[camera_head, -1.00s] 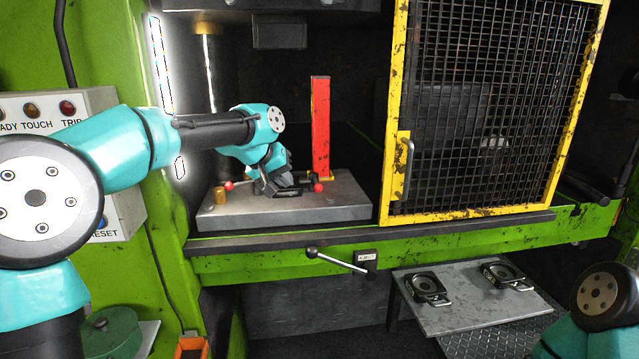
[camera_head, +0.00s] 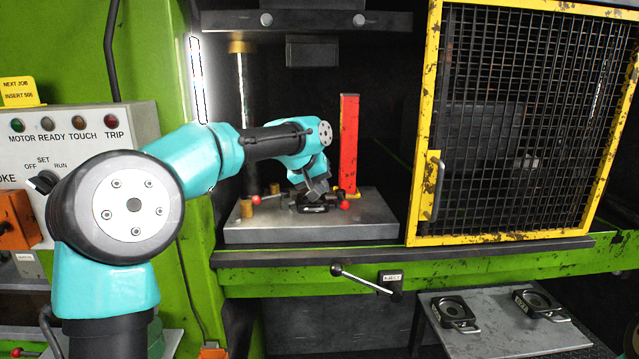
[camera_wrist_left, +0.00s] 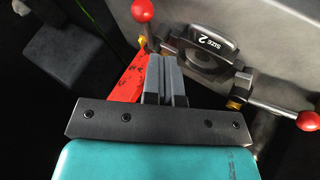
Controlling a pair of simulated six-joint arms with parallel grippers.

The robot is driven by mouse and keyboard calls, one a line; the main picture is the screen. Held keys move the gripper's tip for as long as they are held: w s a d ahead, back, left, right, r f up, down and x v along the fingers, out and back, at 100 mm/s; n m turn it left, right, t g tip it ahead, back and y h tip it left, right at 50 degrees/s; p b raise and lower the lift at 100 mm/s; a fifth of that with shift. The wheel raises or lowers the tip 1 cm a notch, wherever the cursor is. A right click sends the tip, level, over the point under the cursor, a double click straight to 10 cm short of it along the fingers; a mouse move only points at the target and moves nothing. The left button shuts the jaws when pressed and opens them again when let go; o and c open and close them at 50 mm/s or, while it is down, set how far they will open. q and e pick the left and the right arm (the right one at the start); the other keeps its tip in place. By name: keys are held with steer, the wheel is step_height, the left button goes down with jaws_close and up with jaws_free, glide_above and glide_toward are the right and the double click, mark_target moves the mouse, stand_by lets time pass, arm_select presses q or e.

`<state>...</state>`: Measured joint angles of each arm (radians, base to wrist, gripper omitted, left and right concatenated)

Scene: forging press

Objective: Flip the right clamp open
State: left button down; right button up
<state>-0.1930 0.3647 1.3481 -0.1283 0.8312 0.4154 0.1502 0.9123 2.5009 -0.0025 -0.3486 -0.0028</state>
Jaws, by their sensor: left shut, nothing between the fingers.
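The die marked "SIZE 2" (camera_wrist_left: 205,47) sits on the grey press bed (camera_head: 375,225), and it shows dark in the head view (camera_head: 314,207). The right clamp's red ball (camera_head: 345,205) is beside the foot of the red post; it also shows at the top left of the left wrist view (camera_wrist_left: 143,10). The left clamp's red ball (camera_head: 256,200) lies to the left, its lever running toward the die. My left gripper (camera_head: 318,191) is shut and empty over the die area, its fingers (camera_wrist_left: 166,68) close to the right clamp's mount. Whether they touch is unclear.
The red post (camera_head: 348,140) stands right behind the clamp. A yellow-framed mesh guard (camera_head: 520,120) is to the right, the press ram (camera_head: 312,50) above. A lever with a black knob (camera_head: 362,280) is below; two spare dies lie on a side shelf (camera_head: 480,345).

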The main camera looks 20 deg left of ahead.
mark_target(337, 199)
arm_select(q)
steer(key=x, duration=0.7)
steer(key=shift+d, duration=0.2)
